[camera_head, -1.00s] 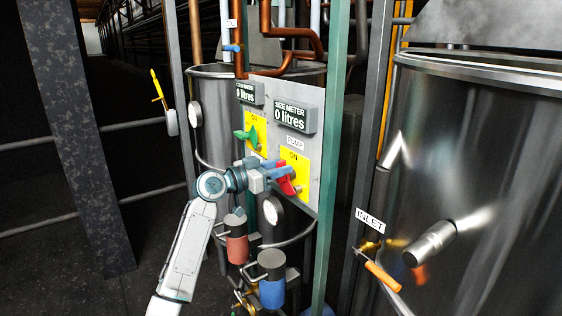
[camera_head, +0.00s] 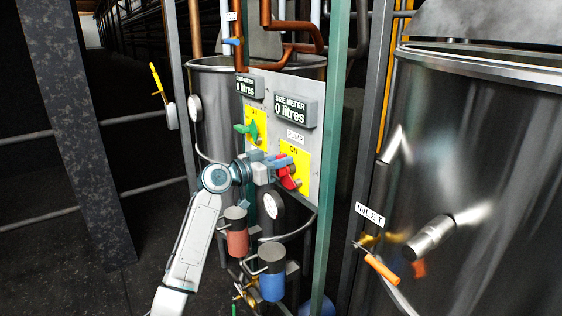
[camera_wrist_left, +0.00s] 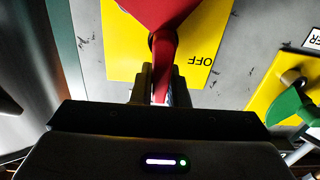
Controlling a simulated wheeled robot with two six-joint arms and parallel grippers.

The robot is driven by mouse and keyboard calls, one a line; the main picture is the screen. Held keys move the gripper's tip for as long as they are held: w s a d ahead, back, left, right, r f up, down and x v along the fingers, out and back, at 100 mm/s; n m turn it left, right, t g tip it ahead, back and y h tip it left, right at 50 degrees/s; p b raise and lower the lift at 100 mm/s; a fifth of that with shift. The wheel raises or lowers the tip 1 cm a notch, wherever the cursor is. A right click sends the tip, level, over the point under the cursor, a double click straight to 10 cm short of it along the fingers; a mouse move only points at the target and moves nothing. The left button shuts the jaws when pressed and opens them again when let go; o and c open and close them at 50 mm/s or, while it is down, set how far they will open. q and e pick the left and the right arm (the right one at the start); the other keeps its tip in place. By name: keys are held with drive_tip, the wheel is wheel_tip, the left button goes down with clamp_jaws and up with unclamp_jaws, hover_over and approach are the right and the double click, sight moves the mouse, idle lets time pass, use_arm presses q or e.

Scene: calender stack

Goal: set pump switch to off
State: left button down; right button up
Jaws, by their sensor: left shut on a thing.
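A red switch handle (camera_head: 287,180) sits on a yellow plate (camera_head: 302,159) marked ON, low on the grey panel. My left gripper (camera_head: 279,163) is at this handle. In the left wrist view, the red handle (camera_wrist_left: 163,50) runs down between the fingers of my left gripper (camera_wrist_left: 153,88), which is shut on it. The word OFF (camera_wrist_left: 199,61) reads upside down on the yellow plate beside the handle there. The handle's gripped end is partly hidden by the fingers. My right gripper is in neither view.
A green switch (camera_head: 244,129) on another yellow plate is up and left of the red one. A meter (camera_head: 294,111) reading 0 litres is above. A green post (camera_head: 332,160) stands right of the panel. Red and blue canisters (camera_head: 271,287) hang below, close to my arm.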

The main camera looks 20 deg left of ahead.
use_arm(q)
drive_tip(key=f+n+p, duration=0.1)
drive_tip(key=n, duration=0.5)
drive_tip(key=w+a+f+n+p, duration=0.1)
drive_tip(key=n, duration=0.4)
drive_tip(key=w+a+f+n+p, duration=0.1)
drive_tip(key=n+p, duration=0.1)
drive_tip(key=n, duration=0.4)
drive_tip(key=shift+a+f+n, duration=0.2)
drive_tip(key=shift+a+n, duration=0.05)
drive_tip(key=shift+n, duration=0.05)
idle(0.5)
drive_tip(key=c, duration=1.4)
unclamp_jaws()
drive_tip(key=shift+c, duration=0.2)
drive_tip(key=b+v, duration=0.4)
drive_tip(key=v, duration=0.6)
drive_tip(key=shift+s+a, duration=0.3)
